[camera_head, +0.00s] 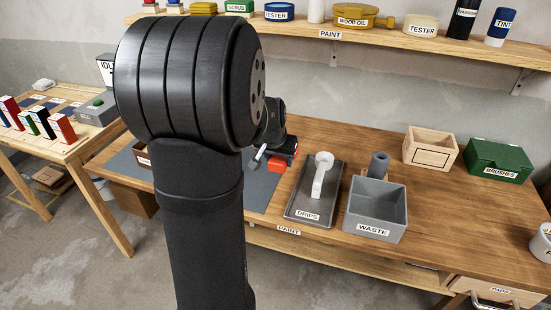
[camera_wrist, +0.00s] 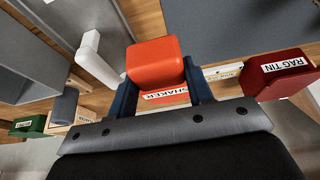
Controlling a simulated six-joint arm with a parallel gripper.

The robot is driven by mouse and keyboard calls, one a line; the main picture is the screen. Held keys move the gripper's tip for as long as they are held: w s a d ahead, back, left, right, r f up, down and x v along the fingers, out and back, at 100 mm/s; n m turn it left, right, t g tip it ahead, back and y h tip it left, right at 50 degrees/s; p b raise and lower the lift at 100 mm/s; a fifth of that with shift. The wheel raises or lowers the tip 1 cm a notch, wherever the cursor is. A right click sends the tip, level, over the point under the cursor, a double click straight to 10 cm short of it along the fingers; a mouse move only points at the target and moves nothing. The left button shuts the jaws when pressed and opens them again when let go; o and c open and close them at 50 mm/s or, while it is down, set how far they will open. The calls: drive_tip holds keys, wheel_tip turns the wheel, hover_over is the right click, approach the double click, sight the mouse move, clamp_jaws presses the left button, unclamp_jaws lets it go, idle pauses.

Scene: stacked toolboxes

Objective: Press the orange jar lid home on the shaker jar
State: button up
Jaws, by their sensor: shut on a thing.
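My gripper (camera_wrist: 155,82) has its two dark blue fingers on either side of the orange jar lid (camera_wrist: 154,58), a block with rounded edges, and is shut on it. A white SHAKER label (camera_wrist: 165,95) shows between the fingers, just below the lid; I cannot tell what surface it is on. In the head view an orange patch (camera_head: 276,166) shows low beside my wrist, at the bench mat. My arm hides much of that area. I cannot make out the shaker jar itself or whether the lid touches it.
The DRIPS tray (camera_head: 302,214) holds a white handled thing (camera_head: 319,177). The grey WASTE bin (camera_head: 376,229), a wooden box (camera_head: 430,143) and the green BRUSHES box (camera_head: 498,161) stand to the right. A red RAG TIN (camera_wrist: 280,73) is right of my gripper in the wrist view.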

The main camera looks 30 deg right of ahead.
drive_tip(key=o, duration=0.3)
drive_tip(key=shift+c, duration=1)
drive_tip(key=shift+w+a+r, duration=0.1)
drive_tip(key=shift+w+a, duration=0.15)
drive_tip(key=shift+w, duration=0.05)
drive_tip(key=w+a+r+n+y, duration=0.1)
drive_tip(key=w+a+r+n, duration=0.1)
drive_tip(key=w+a, duration=0.3)
drive_tip(key=w+a+r+n+t+y, duration=0.1)
drive_tip(key=w+a+r+n, duration=0.2)
drive_tip(key=a, duration=1)
drive_tip(key=w+n, duration=0.1)
drive_tip(key=w, duration=0.2)
drive_tip(key=shift+w+a+r+n, duration=0.2)
drive_tip(key=shift+a+n, duration=0.1)
drive_tip(key=shift+n, duration=0.1)
